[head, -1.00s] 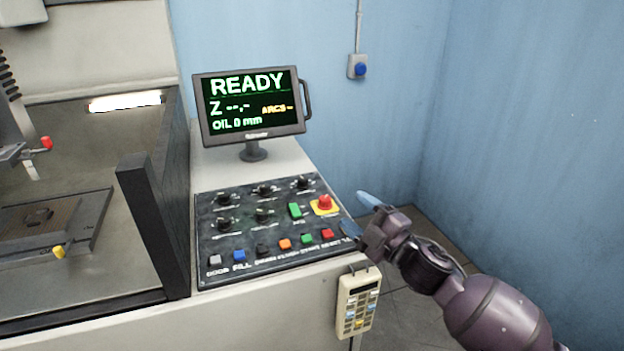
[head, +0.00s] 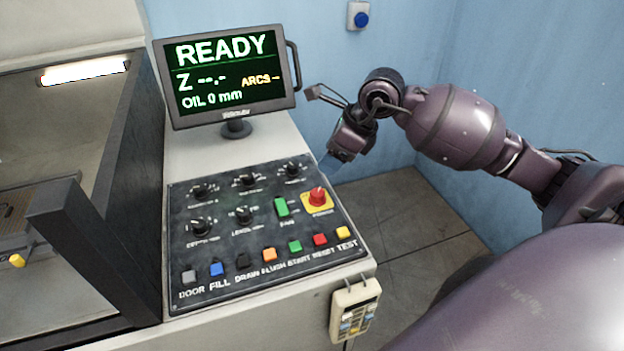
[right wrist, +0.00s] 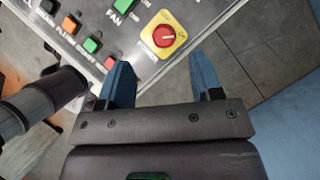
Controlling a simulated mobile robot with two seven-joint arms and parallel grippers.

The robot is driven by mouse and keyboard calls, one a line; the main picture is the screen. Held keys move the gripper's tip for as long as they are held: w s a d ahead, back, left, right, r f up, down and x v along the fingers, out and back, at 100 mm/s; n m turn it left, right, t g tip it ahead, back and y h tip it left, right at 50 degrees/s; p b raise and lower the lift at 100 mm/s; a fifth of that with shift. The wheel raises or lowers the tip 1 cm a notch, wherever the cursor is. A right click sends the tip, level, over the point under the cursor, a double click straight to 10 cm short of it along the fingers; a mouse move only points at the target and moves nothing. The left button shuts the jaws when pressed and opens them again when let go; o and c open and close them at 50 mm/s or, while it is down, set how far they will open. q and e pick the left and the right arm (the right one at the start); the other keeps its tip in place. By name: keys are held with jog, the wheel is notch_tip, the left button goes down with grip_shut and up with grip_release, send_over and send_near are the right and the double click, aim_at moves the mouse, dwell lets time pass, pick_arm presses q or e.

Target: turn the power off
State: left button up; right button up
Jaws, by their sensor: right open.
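The power switch (head: 317,196) is a red rotary knob on a yellow square plate, at the right side of the dark control panel (head: 225,263). It also shows in the right wrist view (right wrist: 164,38), just beyond the fingertips and roughly between them. My right gripper (head: 328,164) is beside the panel's right edge, behind the knob in the head view. Its blue fingers (right wrist: 160,72) are apart, with nothing between them, and not around the knob. The monitor (head: 228,75) is lit and reads READY, OIL 0 mm. My left gripper is not in view.
A green fan switch (head: 281,207) sits just left of the knob. Several coloured buttons line the panel's front, including a red one (head: 320,239). A keypad pendant (head: 354,308) hangs at the front right corner. Open floor (head: 400,210) lies right of the bench.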

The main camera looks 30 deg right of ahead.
aim_at(318, 192)
jog(key=shift+g+h, duration=0.3)
jog(key=shift+h, duration=0.1)
jog(key=x, duration=0.3)
jog(key=s+x, duration=0.1)
jog(key=x, duration=0.4)
jog(key=shift+s+d+f, duration=0.1)
jog(key=shift+d+f, duration=0.2)
jog(key=shift+f, duration=0.4)
jog(key=shift+x, duration=0.8)
jog(key=shift+f, duration=0.1)
jog(key=shift+c, duration=0.3)
